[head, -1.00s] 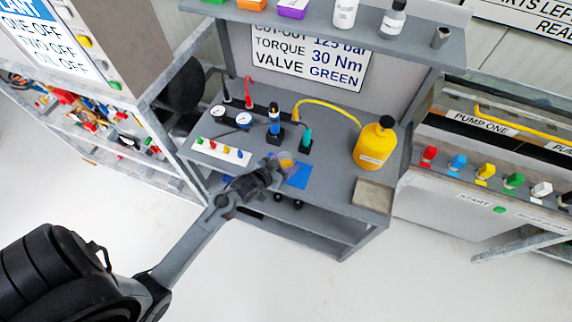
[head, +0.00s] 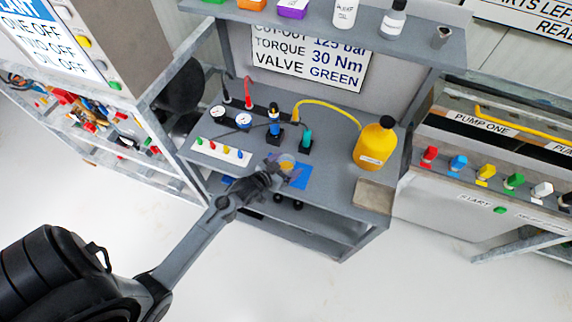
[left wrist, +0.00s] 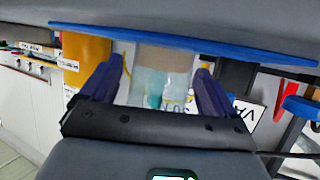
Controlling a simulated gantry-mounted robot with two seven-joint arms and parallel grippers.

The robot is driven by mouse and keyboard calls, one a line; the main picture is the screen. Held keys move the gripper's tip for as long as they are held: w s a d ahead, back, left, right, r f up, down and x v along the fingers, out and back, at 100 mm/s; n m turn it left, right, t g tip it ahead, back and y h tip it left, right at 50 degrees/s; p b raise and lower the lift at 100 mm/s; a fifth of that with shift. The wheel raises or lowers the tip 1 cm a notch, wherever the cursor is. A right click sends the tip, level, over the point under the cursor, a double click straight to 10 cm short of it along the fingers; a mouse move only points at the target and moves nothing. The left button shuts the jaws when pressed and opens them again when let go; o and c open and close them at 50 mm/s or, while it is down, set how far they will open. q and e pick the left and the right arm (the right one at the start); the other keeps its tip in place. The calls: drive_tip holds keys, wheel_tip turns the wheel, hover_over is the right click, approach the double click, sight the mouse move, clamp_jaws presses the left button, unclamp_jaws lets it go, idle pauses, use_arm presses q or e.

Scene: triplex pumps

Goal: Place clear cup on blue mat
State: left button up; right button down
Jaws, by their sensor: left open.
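The clear cup (head: 287,162) is small and see-through, at the blue mat (head: 302,179) on the bench's front. My left gripper (head: 286,171) is open, with its fingers on either side of the cup. In the left wrist view, the cup (left wrist: 165,78) shows between the two dark blue fingers of the gripper (left wrist: 162,90), with the bench seen through it. The mat (left wrist: 180,39) is a blue strip across the top of that view, against the cup's end. The cup looks upright on the mat. Whether either finger touches it is unclear. My right gripper is out of view.
A yellow bottle (head: 375,146) stands to the right of the mat. A white strip with coloured knobs (head: 220,150) lies to the left. A blue-topped fitting (head: 274,127) and a teal one (head: 306,140) stand just behind. A grey-beige pad (head: 372,196) lies front right.

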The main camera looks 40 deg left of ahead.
use_arm(q)
drive_tip(key=shift+r, duration=0.15)
drive_tip(key=shift+s+r, duration=0.1)
drive_tip(key=shift+s, duration=0.1)
drive_tip(key=p+v, duration=0.2)
drive_tip(key=v, duration=0.9)
drive_tip(key=s+d+r+m+g, duration=0.1)
drive_tip(key=s+d+r+g, duration=0.4)
drive_tip(key=s+d+g, duration=0.5)
drive_tip(key=s, duration=0.3)
drive_tip(key=shift+s+d+m, duration=0.15)
drive_tip(key=shift+d+m, duration=0.15)
drive_tip(key=shift+d, duration=0.1)
drive_tip(key=shift+r, duration=0.15)
wheel_tip(320, 180, up, 26)
drive_tip(key=p, duration=2.5)
